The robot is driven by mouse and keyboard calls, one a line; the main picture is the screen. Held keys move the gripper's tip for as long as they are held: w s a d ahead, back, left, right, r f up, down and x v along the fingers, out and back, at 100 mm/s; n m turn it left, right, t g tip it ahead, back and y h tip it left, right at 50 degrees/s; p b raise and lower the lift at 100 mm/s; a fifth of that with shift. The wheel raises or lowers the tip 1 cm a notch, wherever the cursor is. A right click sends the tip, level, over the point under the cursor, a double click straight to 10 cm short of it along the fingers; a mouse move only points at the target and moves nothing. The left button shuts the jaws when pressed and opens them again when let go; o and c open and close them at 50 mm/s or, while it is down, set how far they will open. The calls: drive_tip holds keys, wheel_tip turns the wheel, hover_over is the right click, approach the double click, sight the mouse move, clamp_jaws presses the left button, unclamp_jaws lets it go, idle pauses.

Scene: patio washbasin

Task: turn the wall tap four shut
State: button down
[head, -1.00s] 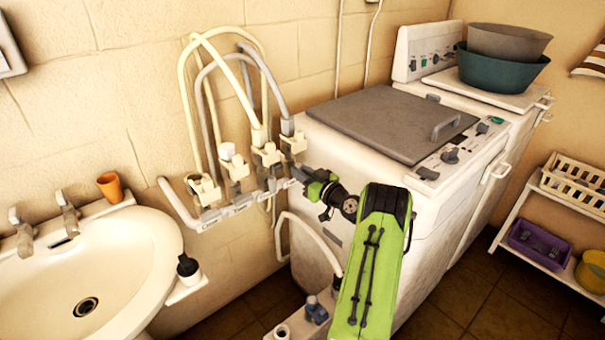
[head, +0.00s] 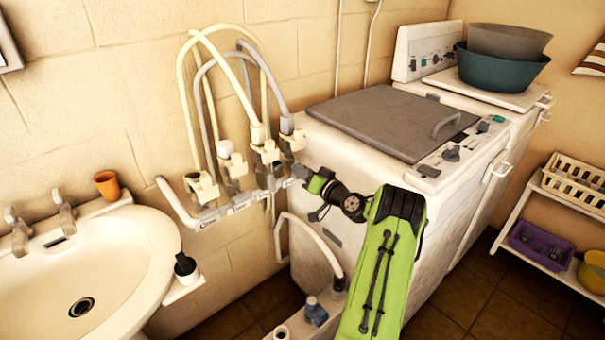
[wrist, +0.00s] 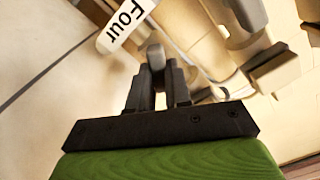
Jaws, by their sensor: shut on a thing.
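The wall tap marked by a white "Four" label (wrist: 126,22) shows in the wrist view. Its grey handle (wrist: 155,57) stands between the two dark fingers of my gripper (wrist: 157,88). The fingers are shut on this handle. In the head view my gripper (head: 304,173) is at the right end of the row of wall taps, beside the washing machine. The cream tap body (head: 293,142) at that end is just above it. The handle is mostly hidden by my gripper in the head view, so its exact angle is hard to tell there.
Several cream and grey hoses (head: 188,95) rise from the grey wall pipe (head: 232,206). A washing machine (head: 345,150) stands close on the right. A washbasin (head: 130,245) with an orange cup (head: 107,185) is at the left. A hose bends low (head: 312,235) under my gripper.

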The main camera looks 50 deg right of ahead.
drive_tip(key=m+p, duration=0.1)
drive_tip(key=m, duration=0.2)
drive_tip(key=m+p, duration=0.1)
drive_tip(key=m, duration=0.3)
drive_tip(key=m+p, duration=0.1)
drive_tip(key=m, duration=0.3)
drive_tip(key=shift+d+f, duration=0.1)
drive_tip(key=shift+f, duration=0.15)
drive_tip(key=shift+m+p, duration=0.3)
drive_tip(key=shift+m, duration=0.1)
drive_tip(key=c, duration=1.1)
unclamp_jaws()
drive_tip(key=shift+o, duration=0.2)
drive_tip(key=s+a+p, duration=0.1)
drive_tip(key=s, duration=1.4)
drive_tip(key=shift+s+a, duration=0.35)
drive_tip(key=shift+s, duration=0.05)
